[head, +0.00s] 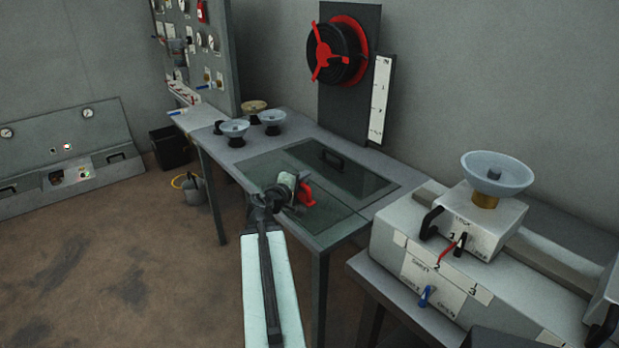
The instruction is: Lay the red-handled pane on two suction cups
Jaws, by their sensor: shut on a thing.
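My gripper (293,188) is at the middle of the grey table, shut on the red handle (307,193). The clear red-handled pane (332,219) lies under the gripper, near the table's front edge. I cannot tell whether it touches the tabletop. Two pale blue suction cups on dark bases, the left one (234,127) and the right one (271,117), stand at the table's far left end, apart from the pane. A tan cup (254,106) stands behind them. Another pale blue cup (497,170) stands on a brass base on the machine at right.
A dark-handled pane area (350,176) lies behind the gripper. A black panel with a red-spoked wheel (335,52) and a white scale (382,100) rise behind the table (310,128). The grey machine (405,250) with levers stands at right. A bucket (194,190) is on the floor.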

